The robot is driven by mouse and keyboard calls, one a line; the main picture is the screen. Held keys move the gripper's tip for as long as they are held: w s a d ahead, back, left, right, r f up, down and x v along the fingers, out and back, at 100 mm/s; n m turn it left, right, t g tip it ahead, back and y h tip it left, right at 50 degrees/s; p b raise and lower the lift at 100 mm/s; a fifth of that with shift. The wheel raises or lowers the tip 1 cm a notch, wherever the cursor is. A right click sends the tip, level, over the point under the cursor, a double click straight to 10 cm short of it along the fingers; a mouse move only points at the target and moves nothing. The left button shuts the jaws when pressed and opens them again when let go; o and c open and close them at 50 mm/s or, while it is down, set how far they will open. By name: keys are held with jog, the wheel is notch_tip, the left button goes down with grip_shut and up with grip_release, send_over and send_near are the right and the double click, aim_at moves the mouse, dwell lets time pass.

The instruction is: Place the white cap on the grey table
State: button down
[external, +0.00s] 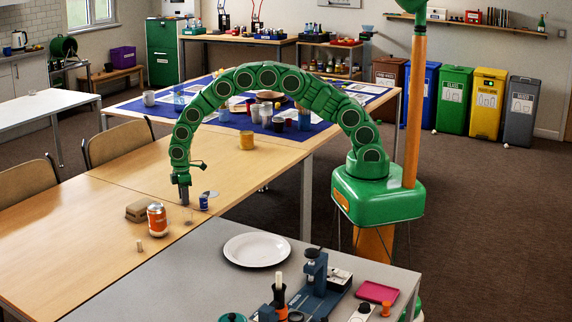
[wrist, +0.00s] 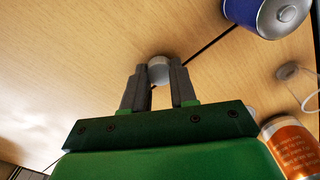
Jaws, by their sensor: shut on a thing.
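My gripper (external: 184,197) points down over the wooden table, left of the blue can. In the wrist view its two dark fingers (wrist: 160,88) are closed around a small, round, whitish piece, which I take to be the white cap (wrist: 159,68). The fingers hide part of its sides. In the external view the cap is too small to make out clearly. The grey table (external: 165,285) stands in front, at the bottom of the external view, beside the wooden table. My gripper is behind it, not over it.
On the wooden table (external: 75,240) are an orange can (external: 157,219), a brown block (external: 139,211), a small pale cylinder (external: 139,246) and a blue can (external: 204,203). The grey table bears a white plate (external: 257,249) and blue equipment (external: 314,280). Its left part is bare.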

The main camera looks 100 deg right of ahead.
jog(key=shift+f, duration=0.15)
jog(key=c, duration=0.9)
grip_release()
